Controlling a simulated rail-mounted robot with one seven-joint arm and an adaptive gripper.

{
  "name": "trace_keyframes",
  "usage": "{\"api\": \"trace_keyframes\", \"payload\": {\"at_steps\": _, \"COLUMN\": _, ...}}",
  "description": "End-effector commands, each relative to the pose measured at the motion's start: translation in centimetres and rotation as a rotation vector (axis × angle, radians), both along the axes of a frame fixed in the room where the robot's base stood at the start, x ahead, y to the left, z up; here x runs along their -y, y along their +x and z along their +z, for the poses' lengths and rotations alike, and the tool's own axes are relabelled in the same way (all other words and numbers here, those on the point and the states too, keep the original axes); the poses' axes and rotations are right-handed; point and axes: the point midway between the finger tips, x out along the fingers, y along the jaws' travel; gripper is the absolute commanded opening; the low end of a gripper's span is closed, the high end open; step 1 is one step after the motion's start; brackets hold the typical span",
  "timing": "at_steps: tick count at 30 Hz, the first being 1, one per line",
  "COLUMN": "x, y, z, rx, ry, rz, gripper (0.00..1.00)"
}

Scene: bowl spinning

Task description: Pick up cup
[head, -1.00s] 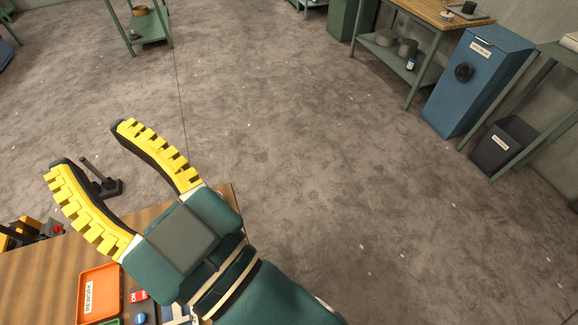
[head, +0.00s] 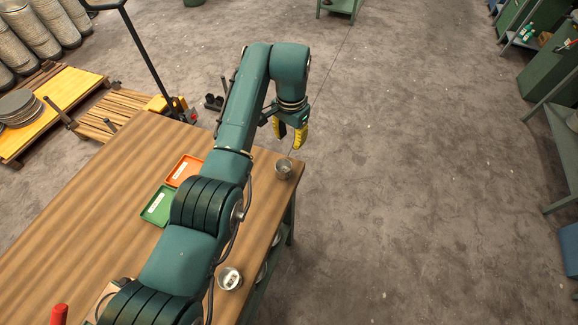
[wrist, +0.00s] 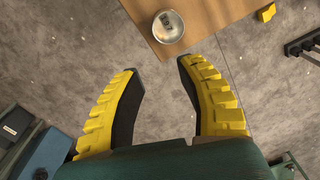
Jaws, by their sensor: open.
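A small round silvery vessel (head: 283,168) stands on the wooden table near its right edge in the head view. In the wrist view a round metal vessel (wrist: 169,28) stands near the table corner, with a small grey shape at its far side; I cannot tell whether that is a cup inside it. Another round vessel (head: 230,279) with something pale in it stands nearer along the same edge. My gripper (head: 289,142) is open and empty, pointing down beyond the table's far corner. In the wrist view its fingertips (wrist: 159,70) are apart, with only floor between them.
An orange tray (head: 184,170) and a green tray (head: 158,205) lie on the table (head: 90,215), left of my arm. A pallet jack (head: 150,60) and pallets (head: 65,85) stand behind. The floor to the right is free.

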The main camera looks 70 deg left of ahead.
Motion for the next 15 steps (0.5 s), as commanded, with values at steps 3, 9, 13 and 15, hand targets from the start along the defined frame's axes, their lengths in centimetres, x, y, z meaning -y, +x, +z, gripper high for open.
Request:
{"api": "trace_keyframes", "payload": {"at_steps": 3, "x": 0.1, "y": -0.2, "z": -2.6, "rx": -0.007, "ry": -0.01, "rz": 0.001, "gripper": 0.38}}
{"api": "trace_keyframes", "payload": {"at_steps": 9, "x": 0.1, "y": -0.2, "z": -7.5, "rx": -0.005, "ry": -0.007, "rz": 0.001, "gripper": 0.38}}
{"api": "trace_keyframes", "payload": {"at_steps": 13, "x": 0.0, "y": -0.2, "z": -10.1, "rx": -0.005, "ry": -0.006, "rz": 0.001, "gripper": 0.38}}
{"api": "trace_keyframes", "payload": {"at_steps": 15, "x": 0.0, "y": -0.2, "z": -10.8, "rx": -0.002, "ry": -0.004, "rz": 0.001, "gripper": 0.38}}
